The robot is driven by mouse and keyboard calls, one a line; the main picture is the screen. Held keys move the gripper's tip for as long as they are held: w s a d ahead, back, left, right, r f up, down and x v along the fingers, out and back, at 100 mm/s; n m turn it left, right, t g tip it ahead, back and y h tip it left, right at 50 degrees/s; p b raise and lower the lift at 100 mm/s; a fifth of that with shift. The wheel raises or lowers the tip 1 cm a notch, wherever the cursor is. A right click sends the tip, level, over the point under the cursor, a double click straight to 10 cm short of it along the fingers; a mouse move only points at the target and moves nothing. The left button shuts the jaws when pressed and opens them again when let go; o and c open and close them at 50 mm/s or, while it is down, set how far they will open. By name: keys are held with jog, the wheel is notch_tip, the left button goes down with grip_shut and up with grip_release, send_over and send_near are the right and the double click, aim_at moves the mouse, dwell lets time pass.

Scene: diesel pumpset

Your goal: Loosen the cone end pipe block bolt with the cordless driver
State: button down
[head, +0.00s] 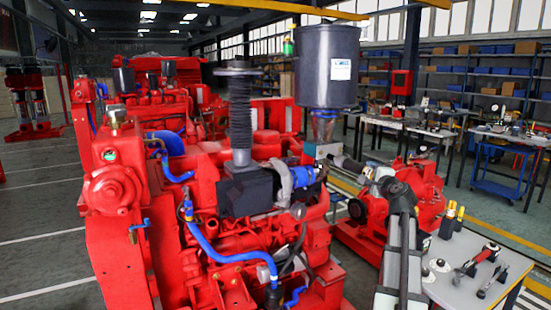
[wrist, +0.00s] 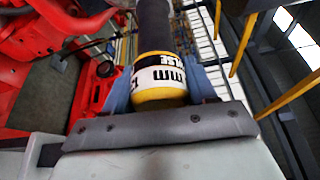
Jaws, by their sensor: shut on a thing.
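In the wrist view my gripper (wrist: 162,88) has its blue fingers closed on both sides of the cordless driver (wrist: 158,76). The driver has a dark grey barrel and a yellow, white and black band with lettering. The barrel points away from the gripper; its tip runs out of the top of the picture. In the head view my arm reaches up from the lower right, and its end is near the right side of the red diesel engine (head: 215,165). The gripper and driver are small and unclear there. I cannot make out the cone end pipe block bolt in either view.
A dark grey canister (head: 327,70) and a black ribbed pipe (head: 240,110) stand above the engine, close to my arm's end. A table (head: 445,285) at the lower right holds hand tools and two yellow-and-black tools (head: 454,218). Open floor lies left.

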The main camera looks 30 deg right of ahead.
jog(key=d, duration=1.1)
jog(key=shift+w, duration=2.25)
jog(key=shift+w+r, duration=0.1)
jog(key=shift+w, duration=0.45)
dwell(1.9)
jog(key=shift+s, duration=0.3)
dwell(1.6)
